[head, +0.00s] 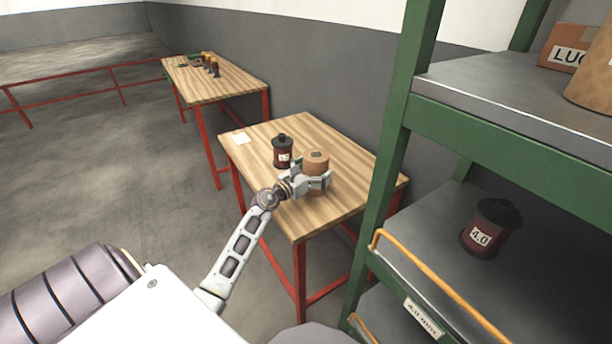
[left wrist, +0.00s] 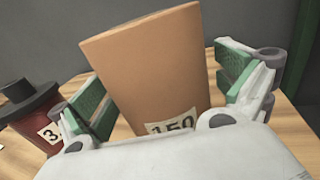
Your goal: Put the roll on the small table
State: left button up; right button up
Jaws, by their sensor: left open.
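In the left wrist view the roll (left wrist: 150,65) bears a label ending in "50". My left gripper (head: 318,180) is at the roll, with its fingers on both sides of it. In the left wrist view the left gripper (left wrist: 165,85) is open, with gaps seen beside the roll. The roll's lower part is hidden by the gripper, so its contact with the tabletop is hard to see. My right gripper is not in view.
A dark red coil (head: 282,152) stands left of the roll, close to the gripper. A green shelf (head: 400,130) with another dark coil (head: 490,228) stands at the right. A second table (head: 225,82) is farther back.

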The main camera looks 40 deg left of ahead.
aim_at(307, 175)
pick_arm(q)
jog(key=shift+s+a, duration=0.2)
jog(key=shift+s, duration=1.1)
jog(key=shift+s+a, duration=0.2)
jog(key=shift+s, duration=1.05)
jog(key=shift+s+a, duration=0.15)
jog(key=shift+s, duration=0.9)
jog(key=shift+s+a, duration=0.15)
jog(key=shift+s, duration=0.85)
jog(key=shift+s+a+b, duration=0.1)
jog(key=shift+s+b, duration=0.25)
jog(key=shift+s, duration=0.3)
jog(key=shift+s+a, duration=0.1)
jog(key=shift+s, duration=0.6)
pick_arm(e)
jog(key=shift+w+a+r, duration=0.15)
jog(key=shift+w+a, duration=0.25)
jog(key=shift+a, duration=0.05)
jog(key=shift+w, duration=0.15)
